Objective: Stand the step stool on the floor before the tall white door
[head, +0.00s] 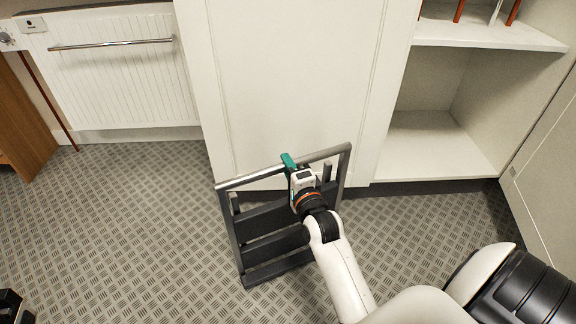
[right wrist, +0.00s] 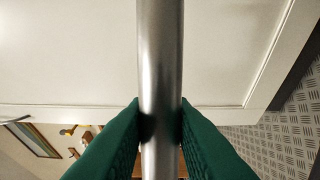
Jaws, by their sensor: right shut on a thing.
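The step stool (head: 268,218) is dark, with flat treads and a silver top rail. It is in the middle of the head view, in front of the tall white door (head: 290,80). Whether its feet touch the floor I cannot tell. My right gripper (head: 288,160) is shut on the stool's top rail, near the rail's middle. In the right wrist view the silver rail (right wrist: 160,60) runs between the green fingers, with the white door (right wrist: 60,60) behind. My right gripper and forearm hide part of the treads. My left gripper is not clearly visible.
A white radiator (head: 120,75) with a towel bar is on the wall at left. An open white shelf unit (head: 440,140) stands right of the door. A wooden piece (head: 25,130) is at the far left. The patterned floor (head: 140,220) is clear left of the stool.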

